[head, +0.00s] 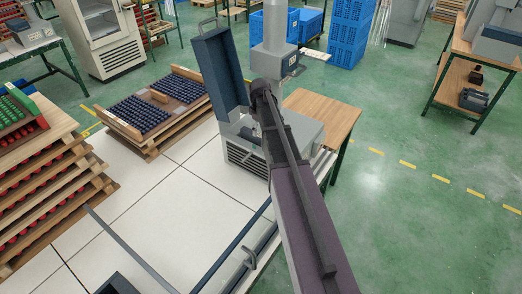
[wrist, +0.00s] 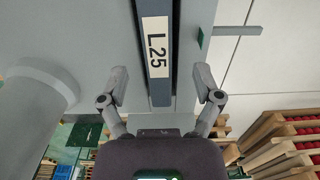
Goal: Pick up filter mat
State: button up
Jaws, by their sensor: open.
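No filter mat can be made out for certain. In the wrist view my gripper (wrist: 161,74) is open, its two fingers spread wide. Between and beyond the fingertips is a narrow dark blue-grey part with a white label reading "L25" (wrist: 156,47), set against a grey surface; I cannot tell whether it is the mat. The fingers show gaps on both sides of it. In the head view my arm reaches over a grey machine (head: 302,136) with a raised dark blue-grey lid (head: 222,72). The arm hides part of the machine, and the fingertips are not clear there.
A grey column (head: 274,28) stands behind the arm. A wooden-topped table (head: 325,112) is to the right of the machine. Stacked wooden trays (head: 60,180) with red parts stand left, and trays of dark blue parts (head: 148,112) behind.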

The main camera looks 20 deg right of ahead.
aim_at(261, 136)
jog(key=shift+f, duration=0.1)
jog(key=shift+d+f+b, duration=0.2)
jog(key=shift+f+b, duration=2.3)
jog(key=shift+b, duration=0.1)
jog(key=c, duration=1)
